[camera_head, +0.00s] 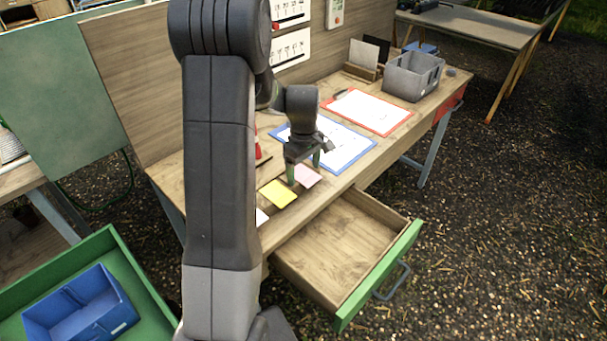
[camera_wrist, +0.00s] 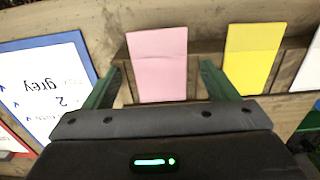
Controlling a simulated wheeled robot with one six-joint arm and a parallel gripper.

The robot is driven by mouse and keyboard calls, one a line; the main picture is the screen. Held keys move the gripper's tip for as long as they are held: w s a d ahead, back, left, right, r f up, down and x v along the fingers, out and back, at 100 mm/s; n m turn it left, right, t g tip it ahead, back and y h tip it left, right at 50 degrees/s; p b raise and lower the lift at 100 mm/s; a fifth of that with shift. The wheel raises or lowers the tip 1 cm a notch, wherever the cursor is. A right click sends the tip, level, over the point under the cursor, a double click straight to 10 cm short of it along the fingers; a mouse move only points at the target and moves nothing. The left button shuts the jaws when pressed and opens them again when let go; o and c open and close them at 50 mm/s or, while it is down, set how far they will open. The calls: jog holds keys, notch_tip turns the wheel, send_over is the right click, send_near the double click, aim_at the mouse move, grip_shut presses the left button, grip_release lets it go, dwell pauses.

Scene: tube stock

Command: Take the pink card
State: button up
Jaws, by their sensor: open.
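The pink card (camera_head: 307,175) lies on the wooden table near its front edge, beside a yellow card (camera_head: 278,193). In the wrist view the pink card (camera_wrist: 158,64) shows between my gripper's two green fingers, with the yellow card (camera_wrist: 251,56) to its right. My gripper (camera_head: 304,172) is open above the pink card, its fingers apart on either side of it in the wrist view. I cannot tell whether the fingers touch the card or the table.
A blue clipboard (camera_wrist: 84,62) with paper lies beside the pink card. A red clipboard (camera_head: 367,111) and a grey bin (camera_head: 413,76) are further back. A white card (camera_head: 261,217) lies past the yellow one. An open drawer (camera_head: 340,246) juts from the table front.

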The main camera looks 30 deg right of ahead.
jog(key=c, duration=1.1)
jog(key=shift+o, duration=0.2)
